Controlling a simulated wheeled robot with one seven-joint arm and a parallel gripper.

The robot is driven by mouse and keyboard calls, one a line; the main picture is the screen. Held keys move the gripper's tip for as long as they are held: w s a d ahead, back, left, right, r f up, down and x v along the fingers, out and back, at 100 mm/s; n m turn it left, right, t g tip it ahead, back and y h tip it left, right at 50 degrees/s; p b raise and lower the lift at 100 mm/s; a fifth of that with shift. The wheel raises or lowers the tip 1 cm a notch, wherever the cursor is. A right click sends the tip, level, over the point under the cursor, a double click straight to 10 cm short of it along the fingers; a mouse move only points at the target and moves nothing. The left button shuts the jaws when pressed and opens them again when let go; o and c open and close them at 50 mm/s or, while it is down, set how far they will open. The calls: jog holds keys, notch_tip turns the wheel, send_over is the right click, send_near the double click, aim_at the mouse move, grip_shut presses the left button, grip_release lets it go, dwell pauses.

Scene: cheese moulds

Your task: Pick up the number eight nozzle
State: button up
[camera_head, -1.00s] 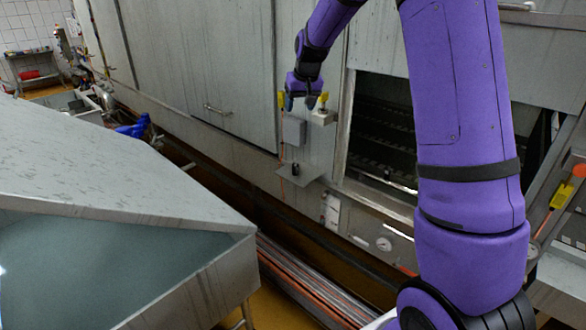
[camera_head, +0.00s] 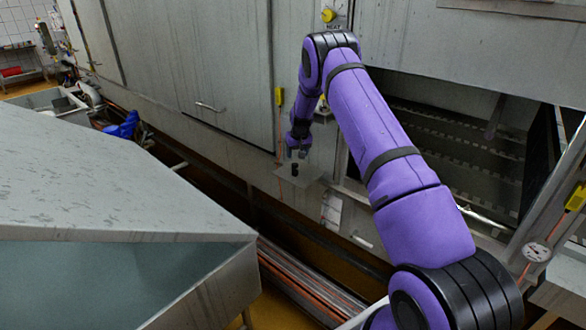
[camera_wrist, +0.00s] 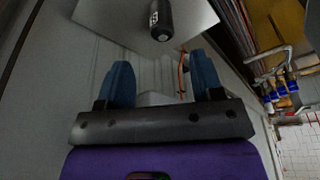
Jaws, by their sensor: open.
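The nozzle (camera_head: 295,169) is a small black cylinder standing on a small metal shelf (camera_head: 311,177) fixed to the machine's wall. In the wrist view the nozzle (camera_wrist: 162,22) shows at the top, with a pale marking on its side that is too small to read surely. My gripper (camera_head: 298,152) is just above the nozzle in the head view, apart from it. In the wrist view my gripper (camera_wrist: 163,72) has its two blue fingers spread and nothing between them; the nozzle lies beyond the fingertips.
A large metal machine wall with a door (camera_head: 230,70) stands behind the shelf, with a dark opening (camera_head: 450,140) to the right. A metal basin (camera_head: 110,280) fills the left foreground. Pipes (camera_head: 310,285) run along the floor. An orange cable (camera_wrist: 181,72) hangs by the shelf.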

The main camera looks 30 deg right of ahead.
aim_at(295, 164)
jog(key=x, duration=1)
jog(key=shift+a, duration=0.2)
jog(key=c, duration=1)
